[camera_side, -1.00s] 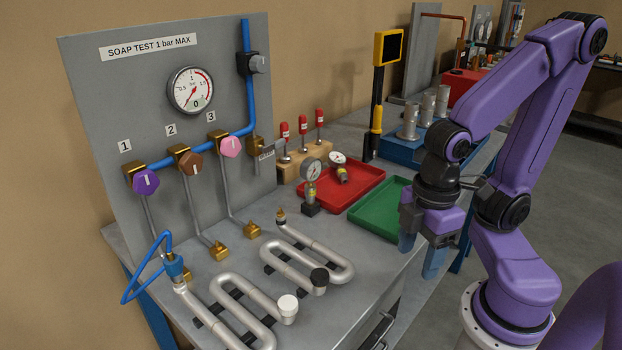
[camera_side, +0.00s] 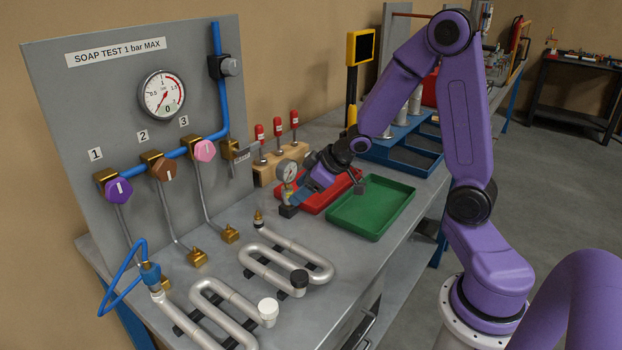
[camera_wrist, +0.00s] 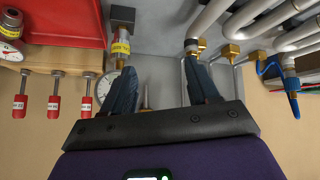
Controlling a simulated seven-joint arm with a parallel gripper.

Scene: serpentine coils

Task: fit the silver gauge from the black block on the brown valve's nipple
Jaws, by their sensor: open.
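The silver gauge (camera_side: 286,171) stands upright on the black block (camera_side: 288,211), beside the red tray. In the wrist view the gauge's yellow-banded stem (camera_wrist: 121,42) shows, with its dial partly hidden behind the left finger. My gripper (camera_side: 302,192) is close beside the gauge in the side view, partly hiding it. In the wrist view its two blue fingers (camera_wrist: 162,88) are spread and hold nothing. The brown valve (camera_side: 164,168) is at number 2 on the grey panel. A pipe runs down from it to a brass fitting (camera_side: 197,258); I cannot clearly tell which part is its nipple.
A red tray (camera_side: 318,205) and a green tray (camera_side: 350,222) lie right of the block. A wooden rack (camera_side: 264,176) with red-topped tools stands behind. Serpentine coils (camera_side: 212,300) fill the bench front. A second gauge (camera_wrist: 10,25) lies in the red tray.

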